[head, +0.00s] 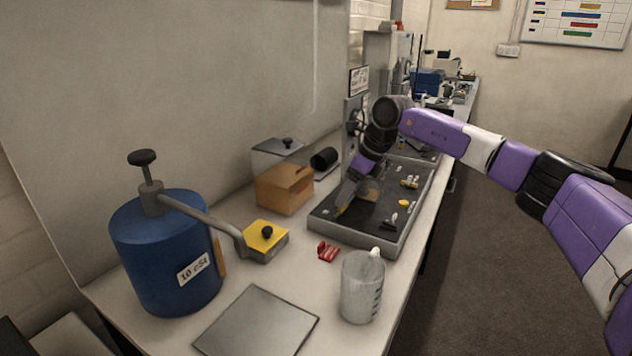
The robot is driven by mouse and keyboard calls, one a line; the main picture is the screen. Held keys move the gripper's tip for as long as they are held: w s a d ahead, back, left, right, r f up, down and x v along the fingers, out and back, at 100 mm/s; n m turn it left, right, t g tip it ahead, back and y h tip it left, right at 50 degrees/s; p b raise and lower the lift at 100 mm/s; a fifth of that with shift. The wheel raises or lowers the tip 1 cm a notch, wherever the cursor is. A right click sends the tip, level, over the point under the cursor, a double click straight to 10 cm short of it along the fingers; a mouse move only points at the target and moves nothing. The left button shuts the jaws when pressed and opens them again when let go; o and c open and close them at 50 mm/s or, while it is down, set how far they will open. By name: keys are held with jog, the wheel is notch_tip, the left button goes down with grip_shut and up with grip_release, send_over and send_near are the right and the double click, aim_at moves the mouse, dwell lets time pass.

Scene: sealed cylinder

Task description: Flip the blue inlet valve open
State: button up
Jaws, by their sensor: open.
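A blue cylinder (168,252) labelled "10 eSt" stands upright at the left of the bench. A grey fitting with a black knob (143,158) rises from its top. A grey pipe (205,216) runs from that fitting down to a yellow block (265,240) with a black knob. I cannot make out a separate blue valve handle, or tell which knob is the inlet valve. My gripper (342,209) points down over the left part of a dark tray, well to the right of the cylinder. It is open; its fingertips are small and partly blend with the tray.
The grey-rimmed tray (372,246) holds several small fittings. A cardboard box (284,189) stands between cylinder and tray. A clear measuring jug (361,288), a small red part (327,252) and a flat grey plate (256,322) occupy the front of the bench (322,335).

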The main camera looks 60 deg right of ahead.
jog(key=shift+s, duration=0.1)
jog(key=m, duration=0.2)
jog(key=m+h+p, duration=0.1)
jog(key=shift+s+a+m+h, duration=0.2)
jog(key=shift+s+m+h, duration=0.1)
jog(key=shift+m, duration=0.1)
jog(key=m+p, duration=0.1)
jog(key=m+h+p, duration=0.1)
jog(key=m+p, duration=0.1)
jog(key=m, duration=0.1)
jog(key=shift+s+a+r+g, duration=0.15)
jog(key=shift+s+a+g, duration=0.1)
jog(key=shift+a+g, duration=0.15)
jog(key=b+v, duration=0.1)
jog(key=v, duration=0.6)
jog(key=w+a+r+n+t+y, duration=0.1)
jog(key=w+a+r+t+y, duration=0.1)
jog(key=a, duration=0.7)
jog(key=w+a+r+n+t+y, duration=0.2)
jog(key=w+a+r+y, duration=0.2)
jog(key=a, duration=0.4)
jog(key=w+a+r+n+t+y, duration=0.1)
jog(key=w+a+r+t+y, duration=0.1)
jog(key=a, duration=0.7)
jog(key=shift+w+a+r+y, duration=0.3)
jog(key=shift+w+r+y, duration=0.45)
jog(key=shift+w+y, duration=0.5)
jog(key=shift+n, duration=0.3)
